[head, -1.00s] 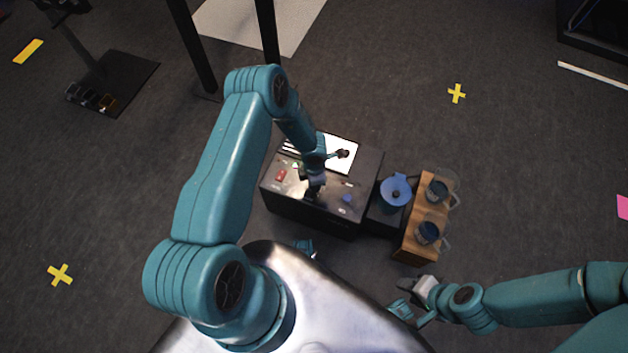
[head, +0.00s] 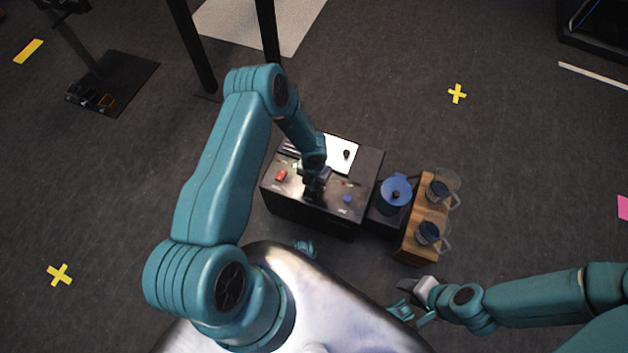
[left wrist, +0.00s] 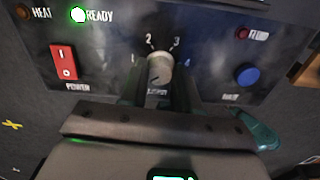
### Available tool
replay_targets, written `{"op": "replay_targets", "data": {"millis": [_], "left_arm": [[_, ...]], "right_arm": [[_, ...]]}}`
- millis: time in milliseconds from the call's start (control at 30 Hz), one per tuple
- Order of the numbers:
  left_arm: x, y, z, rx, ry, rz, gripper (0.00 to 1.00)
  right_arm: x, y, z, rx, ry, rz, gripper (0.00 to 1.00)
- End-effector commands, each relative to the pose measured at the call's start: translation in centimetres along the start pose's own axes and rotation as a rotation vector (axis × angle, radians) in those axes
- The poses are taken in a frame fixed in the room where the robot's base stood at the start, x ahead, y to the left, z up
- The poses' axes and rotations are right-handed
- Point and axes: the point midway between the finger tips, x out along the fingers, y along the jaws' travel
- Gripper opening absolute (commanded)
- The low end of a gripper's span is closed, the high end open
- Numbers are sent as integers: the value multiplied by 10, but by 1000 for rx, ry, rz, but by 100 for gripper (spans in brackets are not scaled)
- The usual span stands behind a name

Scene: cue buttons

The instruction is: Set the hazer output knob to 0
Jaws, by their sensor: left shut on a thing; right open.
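The hazer output knob (left wrist: 159,68) is a grey round knob on the black control panel (left wrist: 110,60), with 1, 2, 3 and 4 printed around it. Its pointer faces roughly up, near 2 and 3, but the exact setting is hard to read. My left gripper (left wrist: 159,88) is shut on the knob, one finger on each side; its fingers hide the lower dial. In the head view my left gripper (head: 315,188) is over the hazer (head: 300,216), and the knob is hidden. My right gripper (head: 415,298) is open and empty, away from the hazer.
A red power switch (left wrist: 63,62) is left of the knob; a blue button (left wrist: 247,75) is right. The green READY lamp (left wrist: 78,15) is lit. A blue-lidded pot (head: 395,187) and a wooden stand (head: 414,246) with glass jugs are right of the hazer.

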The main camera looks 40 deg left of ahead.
Motion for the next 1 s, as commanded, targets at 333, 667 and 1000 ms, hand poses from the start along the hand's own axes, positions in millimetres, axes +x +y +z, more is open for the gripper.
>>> {"op": "replay_targets", "data": {"millis": [333,667,1000], "left_arm": [[0,2,-2,-92,6,6,0],[0,2,-2,-100,7,6,0],[0,1,-2,-97,4,3,56]], "right_arm": [[0,0,0,0,0,0,43],[0,0,0,0,0,0,43],[0,0,0,0,0,0,43]]}}
